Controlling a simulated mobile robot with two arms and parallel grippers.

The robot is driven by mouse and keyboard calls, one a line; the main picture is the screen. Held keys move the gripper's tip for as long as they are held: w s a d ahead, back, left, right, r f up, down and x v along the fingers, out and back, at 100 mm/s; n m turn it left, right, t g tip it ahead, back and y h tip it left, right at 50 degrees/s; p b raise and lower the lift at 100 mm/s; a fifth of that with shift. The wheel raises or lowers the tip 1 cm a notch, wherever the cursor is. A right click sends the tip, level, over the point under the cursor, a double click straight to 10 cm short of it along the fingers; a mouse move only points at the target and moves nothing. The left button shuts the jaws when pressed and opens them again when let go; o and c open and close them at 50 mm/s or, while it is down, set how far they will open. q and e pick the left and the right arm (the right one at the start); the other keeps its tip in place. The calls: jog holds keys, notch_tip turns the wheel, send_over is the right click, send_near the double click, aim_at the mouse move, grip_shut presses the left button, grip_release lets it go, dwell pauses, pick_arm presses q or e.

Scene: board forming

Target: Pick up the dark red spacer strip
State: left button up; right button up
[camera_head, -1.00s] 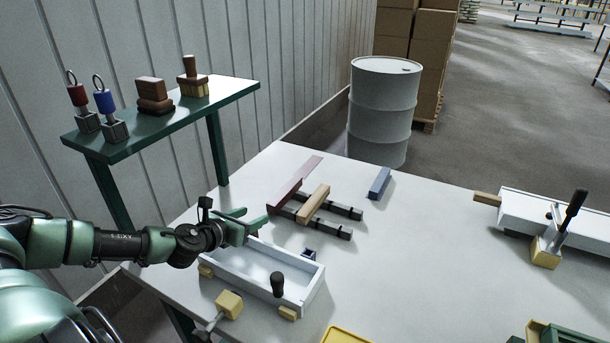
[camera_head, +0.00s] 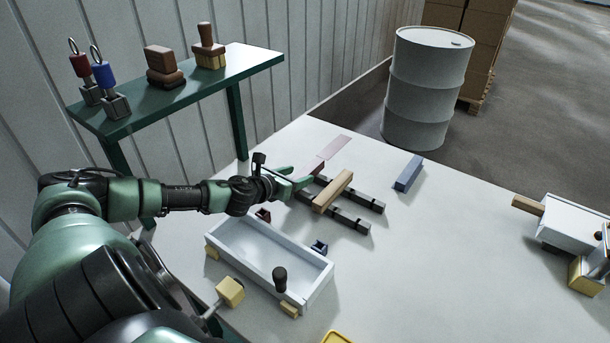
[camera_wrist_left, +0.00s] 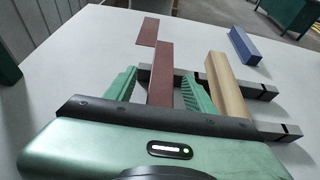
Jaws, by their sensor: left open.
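The dark red spacer strip (camera_wrist_left: 163,75) lies between the two open fingers of my left gripper (camera_wrist_left: 152,92) in the left wrist view. The strip lies beside a tan wooden strip (camera_head: 333,191), across dark rails (camera_head: 350,220). My right gripper is not in view.
A flat dull-red patch (camera_head: 335,146) lies on the table beyond the strip. A blue block (camera_head: 408,173) is further right. A white tray (camera_head: 255,240) with a black knob stands nearer. A green shelf (camera_head: 180,92) holds stamps and tools. The table's middle right is clear.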

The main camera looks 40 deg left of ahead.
aim_at(303, 173)
pick_arm(q)
jog(key=p+x, duration=0.1)
jog(key=x, duration=0.3)
jog(key=shift+d, duration=0.15)
jog(key=c, duration=1.2)
jog(key=shift+r, duration=0.1)
